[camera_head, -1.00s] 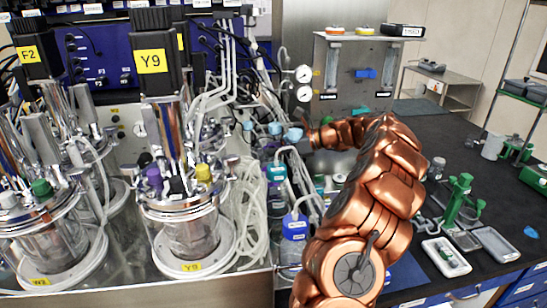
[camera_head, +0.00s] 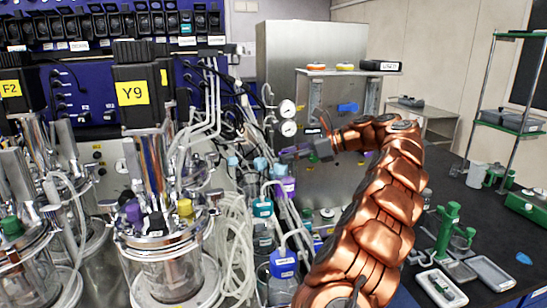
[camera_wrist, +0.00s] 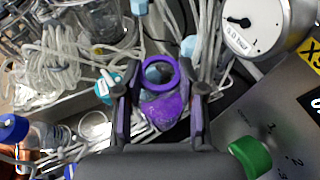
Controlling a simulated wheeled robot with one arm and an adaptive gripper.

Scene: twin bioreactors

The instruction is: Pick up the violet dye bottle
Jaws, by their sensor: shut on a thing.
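The violet dye bottle (camera_wrist: 163,110) is between the two fingers of my gripper (camera_wrist: 160,118) in the wrist view. Its violet top with a round ring faces the camera, and the fingers press on it from both sides. The lower part of the bottle is hidden in that view. In the head view my gripper (camera_head: 292,154) is raised in front of the steel cabinet, pointing left. A violet part of the bottle (camera_head: 288,187) shows just below the fingers, amid tubing.
A teal-capped bottle (camera_head: 262,208) and a blue-capped bottle (camera_head: 284,264) stand close below. Bioreactor Y9 (camera_head: 147,92) and looped clear tubing (camera_head: 232,235) are at the left. Pressure gauges (camera_head: 288,128) are near the gripper. The dark bench at the right holds trays (camera_head: 492,272) and a green stand (camera_head: 446,230).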

